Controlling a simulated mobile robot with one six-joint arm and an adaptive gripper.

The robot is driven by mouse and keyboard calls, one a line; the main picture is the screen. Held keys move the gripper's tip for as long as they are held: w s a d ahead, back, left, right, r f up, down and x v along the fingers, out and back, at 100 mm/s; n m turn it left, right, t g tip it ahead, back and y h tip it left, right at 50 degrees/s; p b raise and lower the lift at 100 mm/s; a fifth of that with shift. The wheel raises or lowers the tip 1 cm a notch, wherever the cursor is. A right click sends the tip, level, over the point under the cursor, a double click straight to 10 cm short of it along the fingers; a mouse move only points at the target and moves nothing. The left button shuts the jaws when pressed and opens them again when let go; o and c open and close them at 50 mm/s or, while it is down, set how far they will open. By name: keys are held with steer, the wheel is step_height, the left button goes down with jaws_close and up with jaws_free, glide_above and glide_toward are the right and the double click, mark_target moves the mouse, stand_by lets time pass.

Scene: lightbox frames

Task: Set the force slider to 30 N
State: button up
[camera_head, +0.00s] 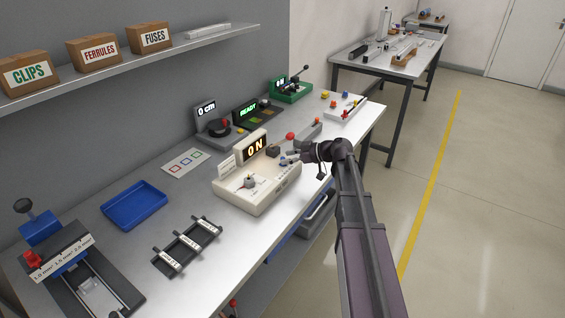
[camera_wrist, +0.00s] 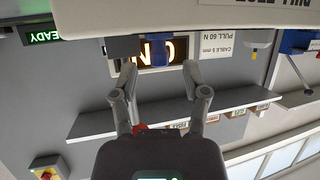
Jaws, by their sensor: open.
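The cream force device (camera_head: 262,196) stands mid-bench in the head view. Its lit display (camera_head: 255,147) reads 0 N in orange. A small grey metal part (camera_head: 250,182) sits on its top; I cannot tell whether this is the force slider. My gripper (camera_head: 291,158) is at the right end of the device. In the wrist view, which is upside down, my gripper (camera_wrist: 162,72) has its two fingers apart, in front of the display (camera_wrist: 155,51). Dark and grey-blue blocks show by the fingertips. No slider is clearly held.
A white card (camera_wrist: 215,45) reads cable 5 mm, pull 60 N. A black rack (camera_head: 187,245) and a blue tray (camera_head: 134,204) lie to the left. A shelf (camera_head: 140,55) with boxes hangs above.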

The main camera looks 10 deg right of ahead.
steer(key=shift+b+x, duration=0.3)
steer(key=shift+x, duration=0.9)
jaws_close()
